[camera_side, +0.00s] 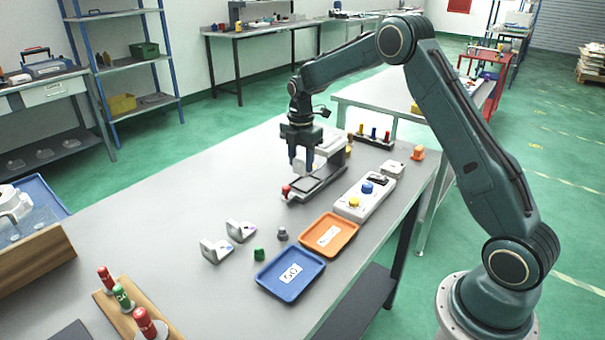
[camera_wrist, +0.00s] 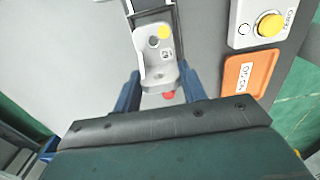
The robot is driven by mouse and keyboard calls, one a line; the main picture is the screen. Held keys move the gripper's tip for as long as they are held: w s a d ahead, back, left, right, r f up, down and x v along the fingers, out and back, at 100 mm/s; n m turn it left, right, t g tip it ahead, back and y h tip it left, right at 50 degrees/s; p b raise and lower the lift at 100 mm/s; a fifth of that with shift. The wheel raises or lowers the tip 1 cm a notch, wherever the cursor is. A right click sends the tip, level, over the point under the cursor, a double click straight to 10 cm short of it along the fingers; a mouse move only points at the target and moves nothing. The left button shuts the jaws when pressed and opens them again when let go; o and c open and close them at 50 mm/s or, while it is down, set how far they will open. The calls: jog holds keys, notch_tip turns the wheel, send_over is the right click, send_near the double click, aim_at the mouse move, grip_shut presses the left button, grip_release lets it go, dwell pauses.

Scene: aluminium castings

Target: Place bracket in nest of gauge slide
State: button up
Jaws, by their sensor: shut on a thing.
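My gripper (camera_side: 301,169) is shut on a bracket and stands over the gauge slide. In the wrist view the bracket (camera_wrist: 154,66) is a pale silver casting with a yellow dot, a round hole and a small mark, between my two blue fingers (camera_wrist: 161,88). In the side view my fingers mostly hide it. The gauge slide (camera_side: 325,185) is a grey rail with a dark-framed nest and a red knob (camera_side: 286,189) at its near end. The knob also shows below the bracket in the wrist view (camera_wrist: 168,95). Whether the bracket touches the nest I cannot tell.
Two more brackets (camera_side: 215,250) (camera_side: 241,231) stand on the bench at left. A blue GO tray (camera_side: 262,283), an orange tray (camera_side: 348,225) and a button box (camera_side: 376,203) lie near the right edge. Red and green plug gauges stand on a wooden board (camera_side: 128,310) in front. Bench left of the slide is clear.

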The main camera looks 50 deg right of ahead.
aim_at(301, 171)
jog(key=shift+f, duration=2.05)
jog(key=shift+f, duration=0.1)
jog(key=o, duration=1)
notch_tip(301, 171, up, 12)
jog(key=shift+f, duration=0.15)
jog(key=shift+r, duration=0.3)
